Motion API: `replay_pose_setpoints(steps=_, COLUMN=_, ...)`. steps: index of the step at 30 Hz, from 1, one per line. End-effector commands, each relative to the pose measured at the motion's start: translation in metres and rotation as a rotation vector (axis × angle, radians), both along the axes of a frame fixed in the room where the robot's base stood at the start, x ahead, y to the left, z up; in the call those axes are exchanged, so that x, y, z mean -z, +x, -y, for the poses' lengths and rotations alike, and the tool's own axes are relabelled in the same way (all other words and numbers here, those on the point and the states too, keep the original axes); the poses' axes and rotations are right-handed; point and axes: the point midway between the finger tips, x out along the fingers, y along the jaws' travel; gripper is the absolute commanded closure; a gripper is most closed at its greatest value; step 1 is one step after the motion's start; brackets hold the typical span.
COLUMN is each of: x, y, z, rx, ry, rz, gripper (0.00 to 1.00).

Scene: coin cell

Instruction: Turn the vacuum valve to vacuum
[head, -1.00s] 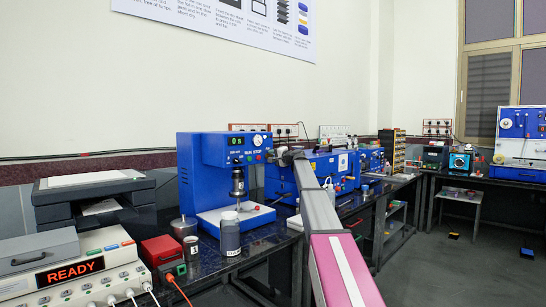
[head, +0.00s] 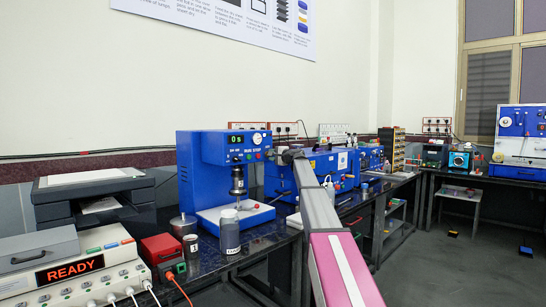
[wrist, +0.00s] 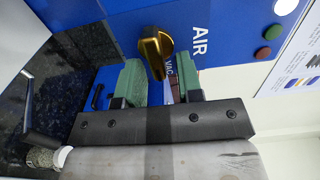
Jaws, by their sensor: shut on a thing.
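The vacuum valve is a gold knob (wrist: 155,48) on a blue panel (wrist: 222,30) in the wrist view. Its narrow grip points down in the picture, between my fingers. The word AIR is printed to its right, and VAC is printed below it, partly hidden by a finger. My gripper (wrist: 158,72) has green finger pads on either side of the knob's lower end and is shut on it. In the head view my arm reaches to the blue machines on the bench; the gripper's fingers and the valve cannot be made out there.
A blue press (head: 215,165) stands left of my arm on the dark bench, with a grey-capped bottle (head: 229,235) in front. A red and a green button (wrist: 262,53) sit on the panel right of the knob. The floor at right is mostly clear.

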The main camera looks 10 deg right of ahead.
Motion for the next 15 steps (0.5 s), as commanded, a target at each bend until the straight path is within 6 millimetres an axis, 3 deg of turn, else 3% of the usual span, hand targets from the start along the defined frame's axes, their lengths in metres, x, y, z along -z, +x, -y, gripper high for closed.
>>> replay_pose_setpoints(steps=1, x=0.0011, y=-0.001, z=-0.0004, rx=-0.002, ry=-0.001, rz=-0.002, gripper=0.9)
replay_pose_setpoints(steps=2, x=0.0011, y=-0.001, z=-0.0004, rx=-0.002, ry=-0.002, rz=-0.001, gripper=0.63)
replay_pose_setpoints(steps=15, x=0.0005, y=-0.0058, z=0.0034, rx=0.0, ry=-0.001, rz=0.001, gripper=0.62)
